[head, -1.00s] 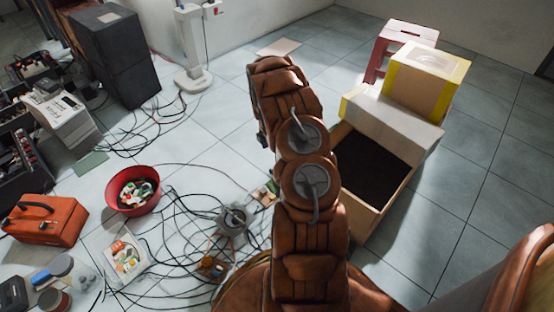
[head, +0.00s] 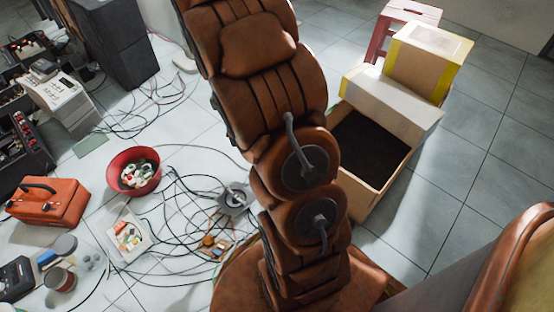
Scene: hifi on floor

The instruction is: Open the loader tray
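No loader tray can be made out with certainty. A pale box-shaped device (head: 60,95) with dark parts on its top stands at the left. Dark electronic units with knobs (head: 25,145) stand beside it at the left edge. A small grey device (head: 235,198) lies among cables on the floor near the middle. I cannot tell which of these has a tray, or whether one is open. My brown arm rises through the middle and leaves the frame at the top. My gripper is out of view.
A red bowl of small items (head: 134,171), an orange toolbox (head: 48,203), a white tray (head: 128,236) and loose cables (head: 175,215) clutter the left floor. An open carton (head: 375,155) and a yellow-edged box (head: 428,60) stand right. Tiles at far right are clear.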

